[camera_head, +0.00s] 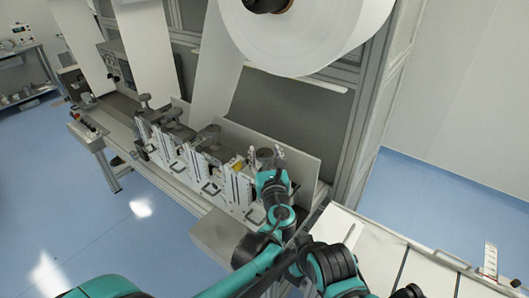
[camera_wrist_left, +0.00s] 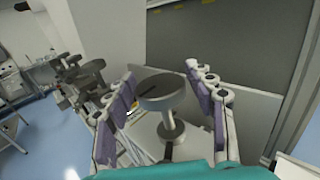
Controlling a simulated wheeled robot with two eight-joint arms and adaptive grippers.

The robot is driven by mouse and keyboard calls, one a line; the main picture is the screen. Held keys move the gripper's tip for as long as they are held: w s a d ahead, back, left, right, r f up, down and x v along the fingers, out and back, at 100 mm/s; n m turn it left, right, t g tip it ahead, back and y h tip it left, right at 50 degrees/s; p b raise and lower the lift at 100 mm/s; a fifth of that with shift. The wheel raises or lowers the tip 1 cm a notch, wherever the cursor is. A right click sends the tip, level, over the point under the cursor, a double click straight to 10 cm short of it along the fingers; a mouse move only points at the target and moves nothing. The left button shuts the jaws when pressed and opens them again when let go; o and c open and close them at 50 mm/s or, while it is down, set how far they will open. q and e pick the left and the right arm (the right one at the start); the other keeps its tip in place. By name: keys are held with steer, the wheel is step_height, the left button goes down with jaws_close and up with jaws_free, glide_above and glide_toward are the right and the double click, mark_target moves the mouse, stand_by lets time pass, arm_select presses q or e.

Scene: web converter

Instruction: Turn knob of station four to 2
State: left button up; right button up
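A round grey knob (camera_head: 265,155) stands on a short post at the near right end of the row of stations. In the left wrist view this knob (camera_wrist_left: 163,97) shows a dark line on its flat top, pointing to the upper left. No readable numbers show around it. My left gripper (camera_head: 266,151) is over this end station, with one finger on each side of the knob. Its purple-padded fingers also show in the left wrist view (camera_wrist_left: 160,75), spread wide with gaps to the knob. My right gripper is not in view.
More station knobs (camera_head: 208,134) line up to the far left, also seen in the left wrist view (camera_wrist_left: 84,74). A large white roll (camera_head: 310,35) hangs above the stations. A pale upright panel (camera_head: 300,163) stands close behind the end knob. Blue floor (camera_head: 150,240) is open at left.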

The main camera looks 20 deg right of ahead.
arm_select(q)
steer(key=shift+w, duration=0.1)
steer(key=c, duration=0.6)
steer(key=shift+o, duration=0.2)
steer(key=shift+a+h, duration=0.15)
steer(key=shift+h, duration=0.35)
